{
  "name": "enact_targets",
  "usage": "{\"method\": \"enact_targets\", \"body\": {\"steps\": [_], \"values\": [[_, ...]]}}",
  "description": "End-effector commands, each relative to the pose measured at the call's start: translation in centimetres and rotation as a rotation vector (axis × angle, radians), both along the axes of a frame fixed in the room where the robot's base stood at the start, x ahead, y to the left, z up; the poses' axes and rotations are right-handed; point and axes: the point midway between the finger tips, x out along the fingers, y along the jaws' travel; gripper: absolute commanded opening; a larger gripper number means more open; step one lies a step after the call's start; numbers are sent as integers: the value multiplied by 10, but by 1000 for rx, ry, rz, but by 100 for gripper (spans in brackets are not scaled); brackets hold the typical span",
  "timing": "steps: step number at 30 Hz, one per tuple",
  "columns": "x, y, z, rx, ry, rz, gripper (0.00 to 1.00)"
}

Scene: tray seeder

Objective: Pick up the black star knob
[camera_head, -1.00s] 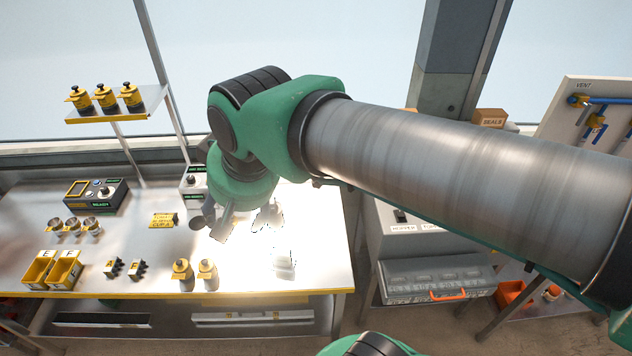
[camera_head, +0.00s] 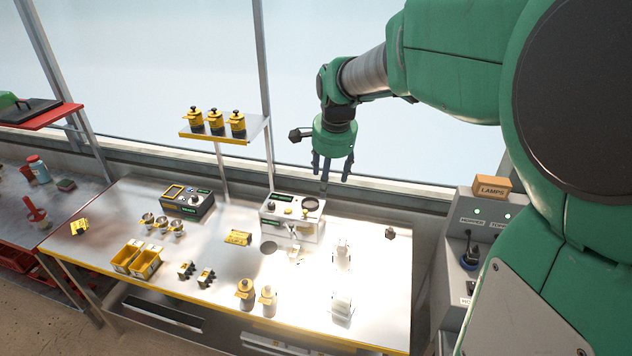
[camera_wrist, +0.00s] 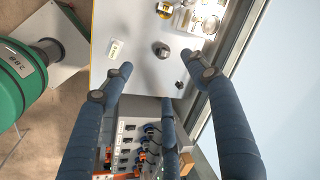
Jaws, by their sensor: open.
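A small dark knob, which looks like the black star knob (camera_head: 390,233), lies on the right end of the steel bench (camera_head: 385,300). In the wrist view a small dark knob (camera_wrist: 179,85) shows near the bench's end, between the fingers in the picture but well beyond them. My gripper (camera_head: 331,172) is open and empty, pointing down high above the back of the bench, left of the knob in the head view. Its spread fingers (camera_wrist: 165,82) also show in the wrist view. Nothing hides the knob.
A white device (camera_head: 292,222) and bright, glared fittings (camera_head: 342,255) stand left of the knob. A shelf with yellow-black pots (camera_head: 215,122) rises behind the bench. A grey cabinet (camera_head: 480,245) with a LAMPS box (camera_head: 491,188) stands to the right. The bench around the knob is bare.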

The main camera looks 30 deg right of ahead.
Motion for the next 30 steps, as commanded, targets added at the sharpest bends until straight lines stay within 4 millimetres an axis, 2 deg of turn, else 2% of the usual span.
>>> {"method": "enact_targets", "body": {"steps": [6,15,22,30], "values": [[37,-54,-27,56,25,-232,59],[76,-130,-74,123,51,-550,59],[95,-191,-121,169,71,-798,59],[105,-263,-185,215,92,-1088,59]]}}
